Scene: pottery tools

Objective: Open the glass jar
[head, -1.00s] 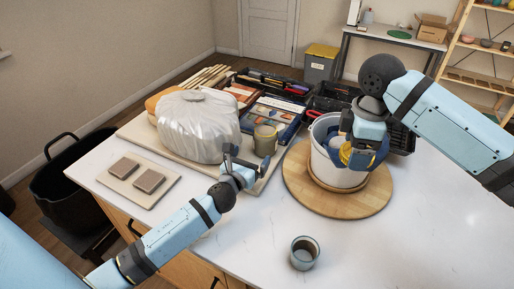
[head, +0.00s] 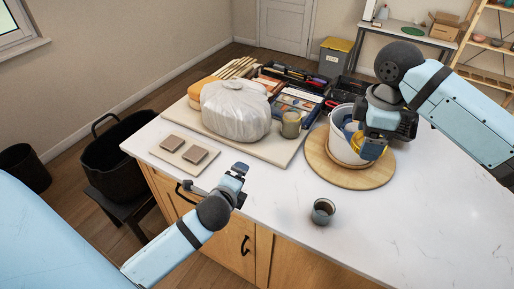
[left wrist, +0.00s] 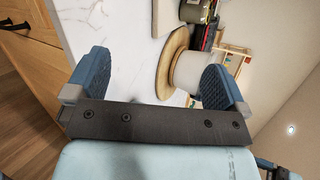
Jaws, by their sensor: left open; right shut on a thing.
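A small greenish glass jar (head: 290,125) stands at the right end of the pale board, beside the plastic-wrapped lump. I cannot tell whether its top is covered. A small dark glass cup (head: 323,211) stands alone nearer the front edge. My left gripper (head: 238,171) is open and empty over the counter's front edge, apart from both. Its spread blue fingers show in the left wrist view (left wrist: 153,72). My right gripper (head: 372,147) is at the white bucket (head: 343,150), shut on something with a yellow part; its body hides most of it.
The bucket stands on a round wooden board (head: 335,177). A plastic-wrapped lump (head: 235,110), two brown blocks (head: 195,154) on a small slab and tool trays (head: 295,105) fill the back and left. The counter's front right (head: 420,230) is clear.

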